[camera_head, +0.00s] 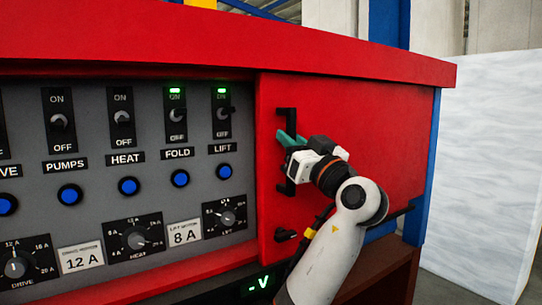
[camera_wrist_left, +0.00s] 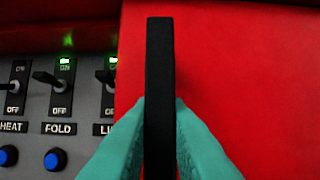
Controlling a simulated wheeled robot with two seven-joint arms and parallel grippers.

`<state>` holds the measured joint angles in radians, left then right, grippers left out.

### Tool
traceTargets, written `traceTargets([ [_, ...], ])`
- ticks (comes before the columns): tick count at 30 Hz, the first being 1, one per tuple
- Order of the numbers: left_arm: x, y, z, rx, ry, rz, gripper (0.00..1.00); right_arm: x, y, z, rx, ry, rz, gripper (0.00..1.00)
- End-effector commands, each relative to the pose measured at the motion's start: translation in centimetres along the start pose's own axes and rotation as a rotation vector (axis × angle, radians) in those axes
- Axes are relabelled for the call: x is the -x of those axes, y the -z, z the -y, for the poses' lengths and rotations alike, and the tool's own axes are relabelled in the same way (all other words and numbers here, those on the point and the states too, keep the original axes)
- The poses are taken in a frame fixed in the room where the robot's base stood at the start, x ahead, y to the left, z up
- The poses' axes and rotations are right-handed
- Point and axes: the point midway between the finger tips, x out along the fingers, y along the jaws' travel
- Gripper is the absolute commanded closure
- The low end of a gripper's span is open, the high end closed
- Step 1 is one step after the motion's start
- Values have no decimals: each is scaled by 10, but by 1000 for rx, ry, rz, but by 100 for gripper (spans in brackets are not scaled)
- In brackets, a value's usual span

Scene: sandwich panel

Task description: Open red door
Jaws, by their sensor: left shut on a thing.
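The red door (camera_head: 385,125) fills the right part of the panel in the head view, its left edge beside the grey switch panel. It looks closed. It also fills the right of the left wrist view (camera_wrist_left: 255,70). A black vertical handle (camera_head: 287,119) stands near the door's left edge. My left gripper (camera_head: 291,139) is shut on this handle at its upper part. In the left wrist view its teal fingers lie on both sides of the black handle (camera_wrist_left: 160,65). The arm hides part of the handle. My right gripper is not in view.
The grey switch panel (camera_head: 85,185) with switches, blue buttons and dials is left of the door. A small black knob (camera_head: 285,235) sticks out below the handle. A red top ledge (camera_head: 220,40) overhangs the door. A white block (camera_head: 485,170) stands to the right.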

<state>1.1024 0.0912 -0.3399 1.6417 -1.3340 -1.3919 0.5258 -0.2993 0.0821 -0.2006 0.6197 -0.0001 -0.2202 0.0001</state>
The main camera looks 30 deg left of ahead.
Motion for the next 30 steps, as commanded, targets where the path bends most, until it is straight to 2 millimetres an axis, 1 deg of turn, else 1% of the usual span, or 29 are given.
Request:
traceTargets([
  [1,2,1,8,-3,2,0,100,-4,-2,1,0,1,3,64],
  [3,2,2,15,-5,3,0,100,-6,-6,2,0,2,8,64],
  [6,3,2,21,-7,4,-1,100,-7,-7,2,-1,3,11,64],
  [15,2,1,21,-5,2,-2,100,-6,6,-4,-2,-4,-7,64],
  [16,2,1,21,-5,2,-2,82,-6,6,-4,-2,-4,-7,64],
  [19,2,1,21,-5,3,-2,66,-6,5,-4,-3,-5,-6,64],
  [20,2,1,21,-5,3,-1,64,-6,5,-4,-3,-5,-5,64],
  [27,2,2,21,-6,2,-2,64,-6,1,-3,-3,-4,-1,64],
  [30,7,3,21,-5,3,-2,64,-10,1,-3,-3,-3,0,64],
])
